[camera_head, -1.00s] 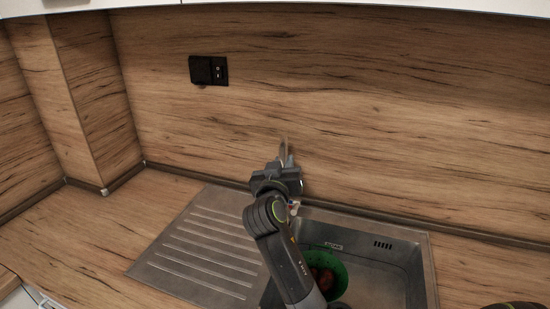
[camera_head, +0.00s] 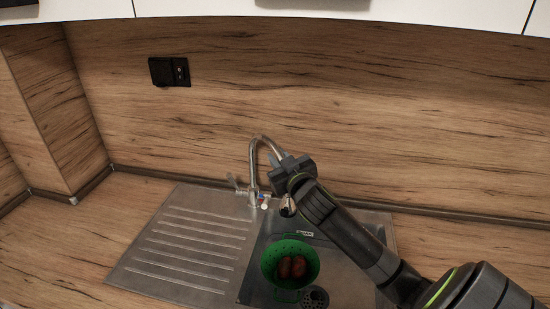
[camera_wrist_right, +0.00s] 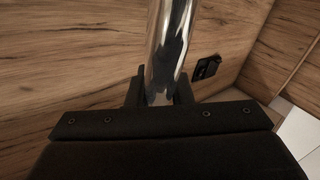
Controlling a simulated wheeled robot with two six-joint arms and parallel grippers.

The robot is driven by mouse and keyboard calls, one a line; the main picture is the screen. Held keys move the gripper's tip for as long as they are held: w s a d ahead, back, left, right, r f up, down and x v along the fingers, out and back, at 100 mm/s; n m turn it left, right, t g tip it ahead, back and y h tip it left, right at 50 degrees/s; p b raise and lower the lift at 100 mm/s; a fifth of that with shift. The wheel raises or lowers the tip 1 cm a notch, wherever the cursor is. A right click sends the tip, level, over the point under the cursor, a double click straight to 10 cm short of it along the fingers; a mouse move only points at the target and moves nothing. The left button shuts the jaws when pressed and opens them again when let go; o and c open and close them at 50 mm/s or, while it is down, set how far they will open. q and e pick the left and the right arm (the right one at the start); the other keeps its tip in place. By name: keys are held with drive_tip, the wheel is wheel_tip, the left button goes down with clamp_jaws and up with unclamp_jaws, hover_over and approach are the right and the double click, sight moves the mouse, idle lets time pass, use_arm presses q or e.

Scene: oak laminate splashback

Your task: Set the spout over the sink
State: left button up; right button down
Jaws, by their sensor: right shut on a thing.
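The chrome tap spout (camera_head: 253,160) rises behind the sink, arches to the right and comes down, its lower end showing just below my gripper. That end appears over the back of the steel sink basin (camera_head: 352,232). My right gripper (camera_head: 278,160) is shut on the descending part of the spout. In the right wrist view the shiny spout tube (camera_wrist_right: 168,45) stands between the two fingers (camera_wrist_right: 160,92). The gripper hides part of the tube in the head view. My left gripper is not in view.
A green colander (camera_head: 270,265) with brown-red items (camera_head: 292,267) sits in the basin, beside the drain (camera_head: 314,298). The ribbed drainboard (camera_head: 185,250) lies left of the basin and is empty. A tap lever (camera_head: 236,184) stands left of the spout base. The wood splashback is close behind.

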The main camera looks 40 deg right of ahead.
idle(0.4)
drive_tip(key=c, duration=1.3)
unclamp_jaws()
drive_tip(key=shift+w+f, duration=0.1)
drive_tip(key=shift+w, duration=0.05)
drive_tip(key=b+v, duration=0.1)
drive_tip(key=v, duration=1.6)
drive_tip(key=shift+s+d, duration=0.2)
drive_tip(key=shift+s, duration=0.1)
